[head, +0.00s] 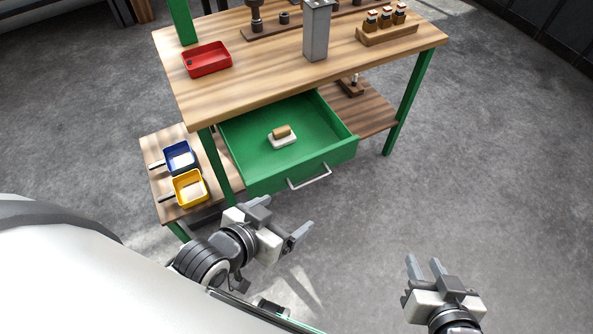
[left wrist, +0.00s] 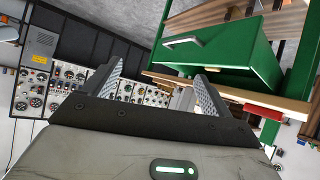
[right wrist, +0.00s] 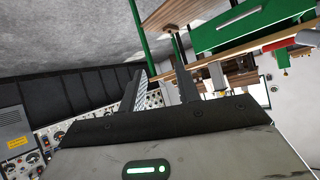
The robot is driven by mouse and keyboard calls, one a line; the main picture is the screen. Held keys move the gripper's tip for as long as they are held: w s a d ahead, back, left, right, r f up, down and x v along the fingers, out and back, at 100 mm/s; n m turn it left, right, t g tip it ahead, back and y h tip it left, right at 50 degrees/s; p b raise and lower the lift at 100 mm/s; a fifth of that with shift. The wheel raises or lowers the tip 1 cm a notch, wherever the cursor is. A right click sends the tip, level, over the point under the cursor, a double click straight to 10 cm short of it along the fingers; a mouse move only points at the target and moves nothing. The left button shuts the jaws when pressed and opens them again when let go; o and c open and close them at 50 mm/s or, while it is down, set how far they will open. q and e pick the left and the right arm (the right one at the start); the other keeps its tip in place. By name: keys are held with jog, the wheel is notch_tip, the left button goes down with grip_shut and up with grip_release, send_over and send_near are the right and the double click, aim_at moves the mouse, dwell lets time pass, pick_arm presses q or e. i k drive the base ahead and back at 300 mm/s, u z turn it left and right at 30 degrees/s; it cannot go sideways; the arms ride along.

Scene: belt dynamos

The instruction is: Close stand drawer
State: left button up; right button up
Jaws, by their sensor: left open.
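The green stand drawer (head: 252,170) is pulled out under the wooden-topped stand (head: 370,50). A block with a wooden top (head: 283,136) lies inside it. Its grey bar handle (head: 310,177) is on the front face. My left gripper (head: 284,215) is open and empty, in front of and below the drawer front, apart from the handle. The drawer front (left wrist: 225,55) and handle (left wrist: 183,41) show beyond its fingers in the left wrist view. My right gripper (head: 425,262) is open and empty, farther right over the floor. The drawer also shows in the right wrist view (right wrist: 270,25).
A low side shelf left of the drawer holds a blue bin (head: 179,157) and a yellow bin (head: 189,188). On the stand top are a red tray (head: 207,60), a grey post (head: 317,30) and a wooden rack (head: 387,32).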

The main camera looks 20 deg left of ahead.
aim_at(324, 142)
jog(key=u, duration=3.25)
jog(key=k, duration=0.35)
jog(key=z, duration=2.2)
